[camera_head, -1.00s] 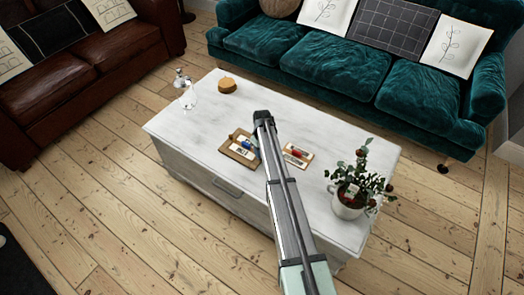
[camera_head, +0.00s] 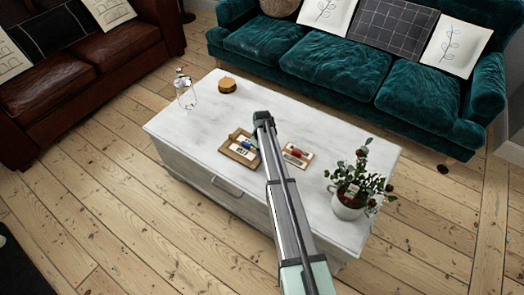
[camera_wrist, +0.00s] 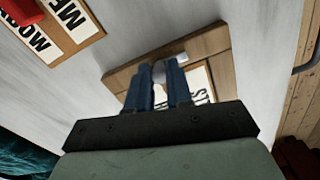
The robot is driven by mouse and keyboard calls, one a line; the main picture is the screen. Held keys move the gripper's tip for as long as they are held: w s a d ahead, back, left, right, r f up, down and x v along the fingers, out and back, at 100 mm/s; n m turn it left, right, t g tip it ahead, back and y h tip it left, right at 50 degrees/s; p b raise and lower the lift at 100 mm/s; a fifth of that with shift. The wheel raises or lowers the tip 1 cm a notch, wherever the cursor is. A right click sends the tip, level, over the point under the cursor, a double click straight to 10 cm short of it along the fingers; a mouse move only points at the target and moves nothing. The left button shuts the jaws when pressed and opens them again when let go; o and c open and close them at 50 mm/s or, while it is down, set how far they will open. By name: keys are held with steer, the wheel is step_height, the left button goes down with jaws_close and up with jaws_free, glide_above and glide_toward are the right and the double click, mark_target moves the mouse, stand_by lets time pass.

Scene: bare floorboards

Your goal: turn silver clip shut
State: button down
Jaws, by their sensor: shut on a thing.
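A wooden board with a white lettered card lies on the table; it shows in the wrist view (camera_wrist: 128,77) and, left of my arm, in the head view (camera_head: 241,158). The silver clip (camera_wrist: 160,72) is a small pale metal piece at this board, seen between my blue fingertips in the wrist view. My gripper (camera_wrist: 165,66) is over the board and shut on the clip. The fingers hide part of the clip, so its exact angle is hard to tell. In the head view my arm hides the clip.
A second small board (camera_head: 297,155) with a red piece (camera_wrist: 25,12) lies on the other side of my arm. The white table (camera_head: 205,125) also bears a potted plant (camera_head: 349,200), a glass bottle (camera_head: 187,95) and a round wooden block (camera_head: 227,86). Sofas stand beyond.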

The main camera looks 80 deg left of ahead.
steer(key=shift+m, duration=0.4)
steer(key=m, duration=1.3)
steer(key=shift+m, duration=2)
steer(key=c, duration=1)
jaws_free()
steer(key=shift+r, duration=0.1)
